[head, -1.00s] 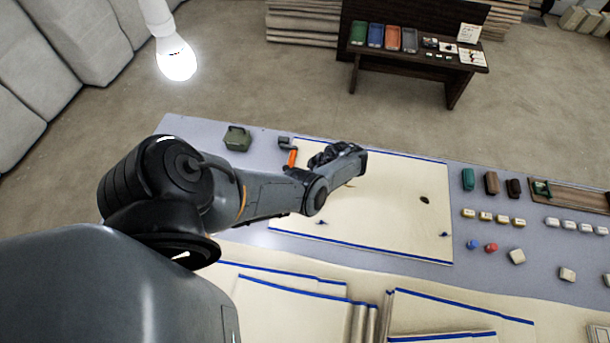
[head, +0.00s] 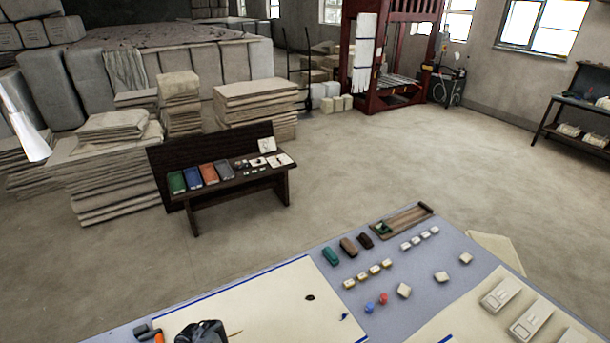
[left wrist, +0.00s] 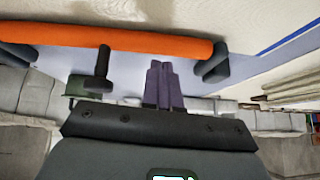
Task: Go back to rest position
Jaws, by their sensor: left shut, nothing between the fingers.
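My left gripper (left wrist: 163,84) shows in the left wrist view with its two fingers together, shut and empty. In the head view only a dark part of my left arm shows at the bottom edge, and the fingers are not visible. A cream cloth (head: 262,311) with blue edging lies flat on the grey-blue table (head: 376,286); it also shows in the left wrist view (left wrist: 240,22). An orange bar with dark ends (left wrist: 110,50) crosses the left wrist view beyond the fingertips; I cannot tell whether they touch. My right gripper is not in view.
On the table's right are a wooden tray (head: 405,220), several small blocks, a blue piece (head: 369,307) and a red piece (head: 384,298). A dark bench (head: 239,184) with coloured items stands beyond. Floor between is clear.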

